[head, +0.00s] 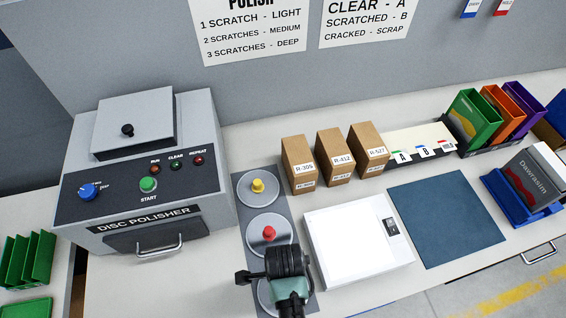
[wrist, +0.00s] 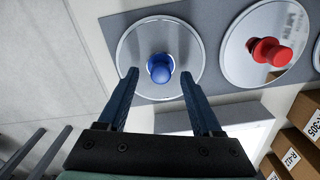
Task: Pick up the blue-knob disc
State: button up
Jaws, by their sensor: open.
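The blue-knob disc (wrist: 142,46) is a shiny silver disc with a blue knob at its centre, in the upper middle of the wrist view. In the head view only part of its rim (head: 264,296) shows, and my gripper hides its knob. My gripper (wrist: 158,72) is open, with the blue knob showing between its two fingertips. In the head view my gripper (head: 266,279) is over the near end of the grey strip.
The red-knob disc (head: 267,240) lies just behind, and the yellow-knob disc (head: 257,189) behind that, on the same grey strip. The disc polisher (head: 150,175) stands left. A white light panel (head: 355,245), a blue mat (head: 445,220) and several brown boxes (head: 335,155) are right.

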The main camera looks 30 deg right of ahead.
jog(key=shift+f, duration=0.15)
grip_shut()
dwell(1.4)
